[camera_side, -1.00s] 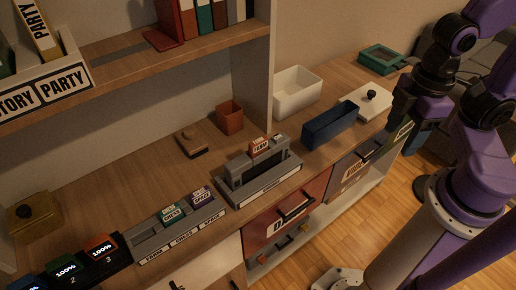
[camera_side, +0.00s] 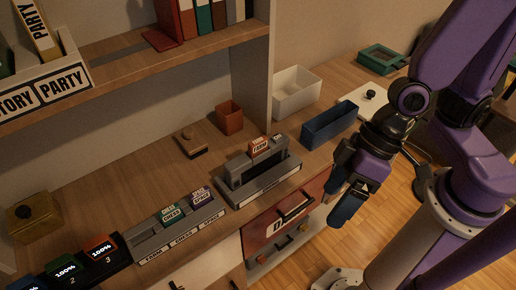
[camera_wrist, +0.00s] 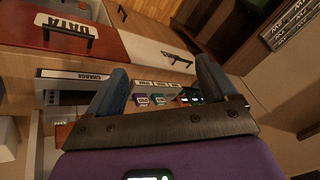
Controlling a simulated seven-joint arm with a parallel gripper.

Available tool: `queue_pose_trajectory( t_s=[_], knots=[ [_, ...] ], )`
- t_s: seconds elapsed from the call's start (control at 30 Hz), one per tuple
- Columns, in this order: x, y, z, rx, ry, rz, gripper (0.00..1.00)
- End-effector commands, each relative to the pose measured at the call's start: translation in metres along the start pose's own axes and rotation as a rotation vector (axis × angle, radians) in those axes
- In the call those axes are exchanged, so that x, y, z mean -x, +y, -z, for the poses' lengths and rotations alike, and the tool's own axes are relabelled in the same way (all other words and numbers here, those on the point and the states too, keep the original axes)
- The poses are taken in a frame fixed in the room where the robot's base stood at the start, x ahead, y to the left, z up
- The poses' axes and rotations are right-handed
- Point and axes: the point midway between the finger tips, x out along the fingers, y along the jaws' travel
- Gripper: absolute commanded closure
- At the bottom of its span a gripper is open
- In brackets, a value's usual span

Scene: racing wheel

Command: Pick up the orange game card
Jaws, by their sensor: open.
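The orange game card (camera_side: 260,147), labelled FARM, stands upright in the top of the grey dock (camera_side: 262,189) on the wooden counter. The grey card rack (camera_side: 178,232) to its left holds a green CHESS card (camera_side: 169,213) and a purple SPACE card (camera_side: 200,196); its FARM place is empty. My gripper (camera_side: 350,183) is open and empty, to the right of the dock and in front of the drawers, apart from the card. In the wrist view the blue fingers (camera_wrist: 165,80) are spread, with the dock (camera_wrist: 88,74) beyond the left one. I cannot make out the orange card there.
A blue bin (camera_side: 330,127) and a white bin (camera_side: 296,92) stand right of the dock. A shelf (camera_side: 130,62) overhangs the back. Drawer handles (camera_side: 296,209) project at the front.

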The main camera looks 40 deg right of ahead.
Motion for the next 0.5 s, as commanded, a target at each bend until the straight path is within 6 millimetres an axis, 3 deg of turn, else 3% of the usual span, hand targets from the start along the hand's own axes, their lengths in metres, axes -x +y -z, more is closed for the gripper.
queue_pose_trajectory(
  t_s=[0.1,0.23,0.37,0.5],
  knots=[
    [-0.029,-0.002,0.019,-0.121,0.113,-0.049,0.15],
    [-0.051,0.01,0.039,-0.239,0.264,-0.154,0.15],
    [-0.061,0.033,0.052,-0.32,0.434,-0.308,0.15],
    [-0.054,0.06,0.061,-0.354,0.63,-0.501,0.15]
  ],
)
